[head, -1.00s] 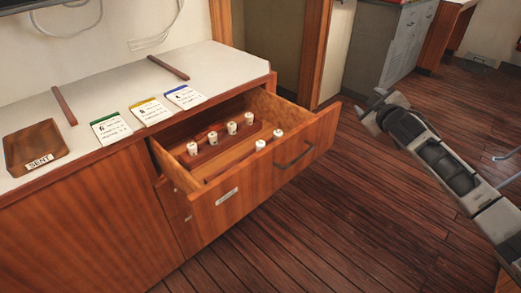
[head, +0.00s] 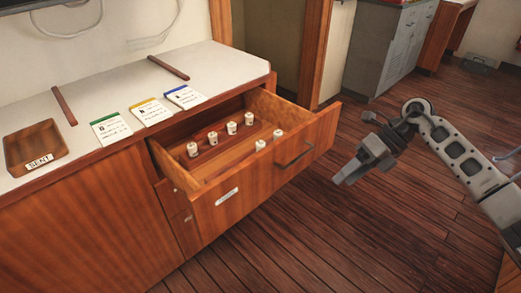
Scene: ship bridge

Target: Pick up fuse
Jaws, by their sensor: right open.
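Several small white fuses stand upright in two rows inside an open wooden drawer (head: 228,205). One fuse (head: 232,128) is in the back row and another fuse (head: 260,146) is in the front row. My right gripper (head: 342,180) is to the right of the drawer front, over the floor, pointing down and left. It is open and empty, apart from the drawer and the fuses. My left gripper is not in view.
The drawer has a dark handle (head: 293,157). On the white counter (head: 110,82) lie a wooden tray marked SENT (head: 35,145) and cards with green (head: 111,128), yellow (head: 150,112) and blue (head: 186,97) tops. The floor right of the drawer is clear.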

